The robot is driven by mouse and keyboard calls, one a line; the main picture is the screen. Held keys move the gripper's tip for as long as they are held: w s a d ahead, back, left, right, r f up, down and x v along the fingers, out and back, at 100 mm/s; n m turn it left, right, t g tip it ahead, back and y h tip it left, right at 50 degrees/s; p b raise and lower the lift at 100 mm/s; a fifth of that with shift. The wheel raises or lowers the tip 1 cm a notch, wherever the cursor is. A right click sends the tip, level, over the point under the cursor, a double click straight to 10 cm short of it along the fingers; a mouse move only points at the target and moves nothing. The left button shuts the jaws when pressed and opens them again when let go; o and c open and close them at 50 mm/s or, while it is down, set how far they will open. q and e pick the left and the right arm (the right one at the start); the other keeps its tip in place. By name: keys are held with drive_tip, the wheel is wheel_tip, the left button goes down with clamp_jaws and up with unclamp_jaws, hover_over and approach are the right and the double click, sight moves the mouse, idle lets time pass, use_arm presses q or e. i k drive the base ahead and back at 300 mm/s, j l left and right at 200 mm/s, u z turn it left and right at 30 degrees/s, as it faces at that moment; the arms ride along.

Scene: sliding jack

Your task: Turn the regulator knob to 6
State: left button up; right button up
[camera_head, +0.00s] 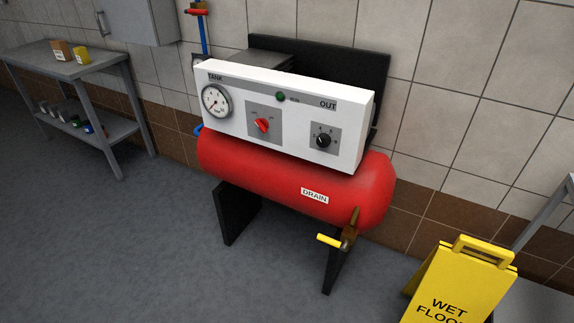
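The regulator knob (323,140) is a small black knob on a grey dial plate under the word OUT. It sits on the right part of the white control panel (228,78) of a compressor. Its scale marks are too small to read, so I cannot tell its setting. A red knob (261,125) on a grey plate is to its left. A round gauge (215,101) marked TANK is at the panel's left end. A small green light (280,97) is near the top. Neither of my grippers is in view.
The red tank (260,168) under the panel has a DRAIN label and a yellow-handled valve (330,241) at its lower right. A yellow wet floor sign (463,277) stands at the lower right. A grey bench (70,68) is at the left. The floor in front is clear.

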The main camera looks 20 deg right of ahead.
sight(324, 140)
drive_tip(key=z, duration=0.95)
